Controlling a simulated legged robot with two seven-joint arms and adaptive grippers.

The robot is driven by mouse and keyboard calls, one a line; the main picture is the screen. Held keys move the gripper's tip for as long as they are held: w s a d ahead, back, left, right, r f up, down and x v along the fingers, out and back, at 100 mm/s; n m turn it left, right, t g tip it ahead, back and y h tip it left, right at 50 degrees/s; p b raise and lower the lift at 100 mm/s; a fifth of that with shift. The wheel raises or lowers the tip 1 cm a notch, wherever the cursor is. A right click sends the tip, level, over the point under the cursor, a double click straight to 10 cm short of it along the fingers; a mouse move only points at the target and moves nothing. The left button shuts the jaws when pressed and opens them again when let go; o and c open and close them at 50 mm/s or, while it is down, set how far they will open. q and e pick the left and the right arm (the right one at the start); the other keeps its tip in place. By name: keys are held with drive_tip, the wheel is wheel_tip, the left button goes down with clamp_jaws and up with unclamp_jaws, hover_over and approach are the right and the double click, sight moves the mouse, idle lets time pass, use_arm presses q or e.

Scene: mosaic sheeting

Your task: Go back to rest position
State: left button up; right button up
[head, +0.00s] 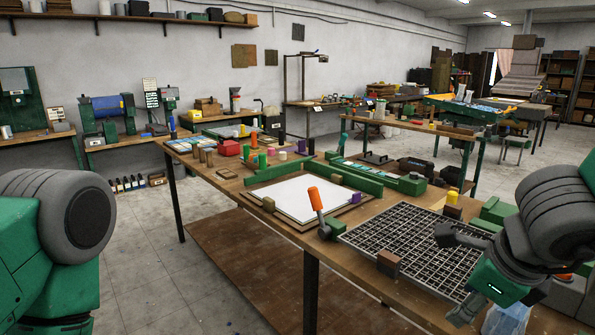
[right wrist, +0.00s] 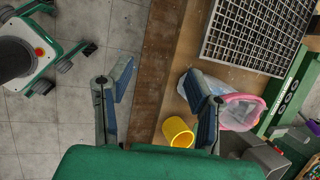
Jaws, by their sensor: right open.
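My right gripper (head: 487,312) hangs near the front right edge of the workbench, in front of the black grid tray (head: 415,245). In the right wrist view its two blue-padded fingers (right wrist: 158,80) are spread wide apart with nothing between them. Below them in that view are the bench edge and the floor. A yellow cup (right wrist: 178,132) and a pink-rimmed container (right wrist: 241,111) lie beside the right finger. Of my left arm, only a grey joint and green link show at the left of the head view; its gripper is out of frame.
The workbench (head: 283,234) bears a white sheet (head: 297,198) in a frame, green rails and an orange-handled tool (head: 315,200). A brown block (head: 388,262) sits by the tray's front edge. Open tiled floor (head: 150,270) lies to the left.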

drive_tip(key=s+d+f+n+g+h+b, duration=0.1)
drive_tip(key=s+d+f+n+h, duration=0.15)
drive_tip(key=f+n, duration=0.65)
drive_tip(key=s+d+f+n+g+h, duration=0.1)
drive_tip(key=s+d+f+n, duration=0.35)
drive_tip(key=f, duration=0.75)
use_arm(q)
drive_tip(key=shift+w+f+b, duration=0.2)
drive_tip(key=shift+f+b, duration=0.05)
drive_tip(key=shift+f, duration=0.3)
drive_tip(key=shift+w+f+b, duration=0.15)
drive_tip(key=shift+f+b, duration=0.05)
drive_tip(key=shift+f, duration=0.35)
use_arm(e)
drive_tip(key=s+a+f+n+g+y, duration=0.2)
drive_tip(key=s+a+f+n+y, duration=0.1)
drive_tip(key=s+f+n, duration=1)
drive_tip(key=shift+s+a+f+n, duration=0.3)
drive_tip(key=shift+s+a+n, duration=0.2)
drive_tip(key=shift+n, duration=0.15)
drive_tip(key=shift+w, duration=0.15)
